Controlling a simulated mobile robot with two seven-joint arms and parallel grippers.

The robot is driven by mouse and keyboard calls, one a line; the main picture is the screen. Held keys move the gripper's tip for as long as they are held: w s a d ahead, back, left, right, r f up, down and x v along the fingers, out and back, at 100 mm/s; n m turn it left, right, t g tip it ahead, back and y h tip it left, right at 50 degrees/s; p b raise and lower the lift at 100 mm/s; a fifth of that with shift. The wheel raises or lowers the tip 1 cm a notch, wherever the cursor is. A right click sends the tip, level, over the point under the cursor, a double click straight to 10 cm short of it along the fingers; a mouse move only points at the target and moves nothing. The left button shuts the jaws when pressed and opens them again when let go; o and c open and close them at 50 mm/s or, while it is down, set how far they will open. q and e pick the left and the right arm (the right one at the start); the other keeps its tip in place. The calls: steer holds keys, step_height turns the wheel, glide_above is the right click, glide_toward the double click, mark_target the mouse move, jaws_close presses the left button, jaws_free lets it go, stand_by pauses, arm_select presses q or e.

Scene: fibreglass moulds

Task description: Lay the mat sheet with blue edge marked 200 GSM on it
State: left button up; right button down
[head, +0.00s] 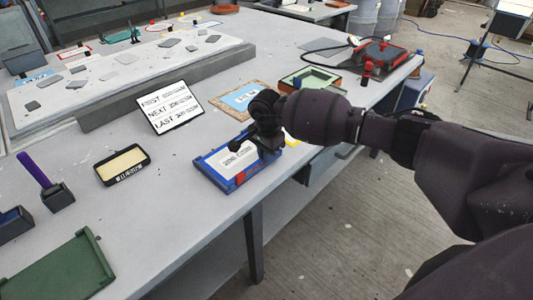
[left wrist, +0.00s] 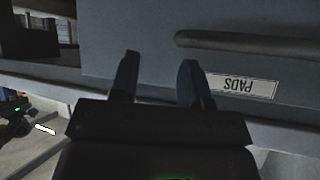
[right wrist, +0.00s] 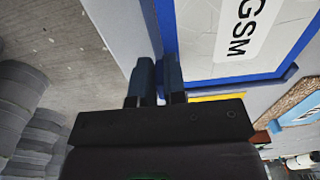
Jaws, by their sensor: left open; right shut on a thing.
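The mat sheet (head: 233,163) is pale, with a blue edge and a 200 GSM label, and is near the table's front edge. In the right wrist view the sheet (right wrist: 205,40) shows its blue border and "GSM" close up. My right gripper (head: 262,143) is shut on its blue edge at the right side; the fingers (right wrist: 158,72) are close together there. The gripper hides part of the sheet. I cannot tell whether the sheet rests on the table or is slightly raised. My left gripper (left wrist: 158,75) is open and empty, in front of a drawer labelled PADS.
A three-line sign (head: 170,106) starting FIRST stands behind the sheet. A black-framed tray (head: 122,165) and a green tray (head: 65,270) lie to the left. A long pale mould (head: 125,75) fills the back. A wood-framed blue piece (head: 240,97) lies beyond my right gripper.

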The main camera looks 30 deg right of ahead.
arm_select(q)
steer(key=shift+s+f, duration=0.1)
steer(key=shift+s, duration=0.05)
steer(key=shift+s+f, duration=0.15)
steer(key=shift+s, duration=0.15)
arm_select(e)
steer(key=c, duration=1.1)
jaws_free()
step_height(320, 180, up, 3)
steer(key=shift+r, duration=0.15)
arm_select(q)
steer(key=shift+w+r+p, duration=0.4)
steer(key=shift+w+r, duration=0.25)
steer(key=shift+r, duration=0.3)
arm_select(e)
step_height(320, 180, up, 8)
steer(key=shift+a+f, duration=0.15)
steer(key=shift+f, duration=0.05)
